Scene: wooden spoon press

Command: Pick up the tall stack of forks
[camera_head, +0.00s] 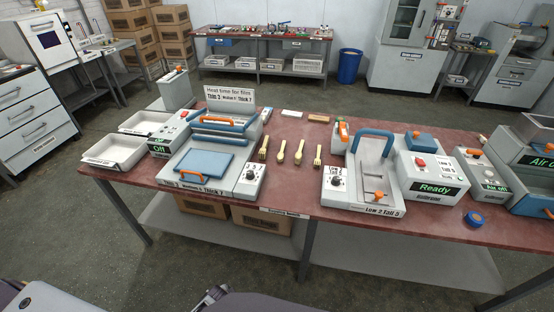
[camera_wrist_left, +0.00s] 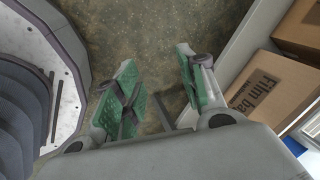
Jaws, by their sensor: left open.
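Several small wooden utensil stacks lie in a row on the red-brown bench top (camera_head: 285,186) in the head view: a darker leftmost one (camera_head: 263,148), two paler ones (camera_head: 281,152) (camera_head: 299,152), and a rightmost one (camera_head: 318,156). They are too small for me to tell forks from spoons, or which stack is tallest. My left gripper (camera_wrist_left: 157,58) is open and empty in the left wrist view, its green pads apart above the floor, away from the stacks. Only a small part of a gripper shows at the bottom edge of the head view. My right gripper is not seen.
A blue-lidded press (camera_head: 203,162) stands left of the stacks and a blue-handled press (camera_head: 370,165) stands right. A "Ready" box (camera_head: 432,178) is further right. Cardboard boxes (camera_wrist_left: 277,94) sit on the shelf below the bench. The floor before the bench is clear.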

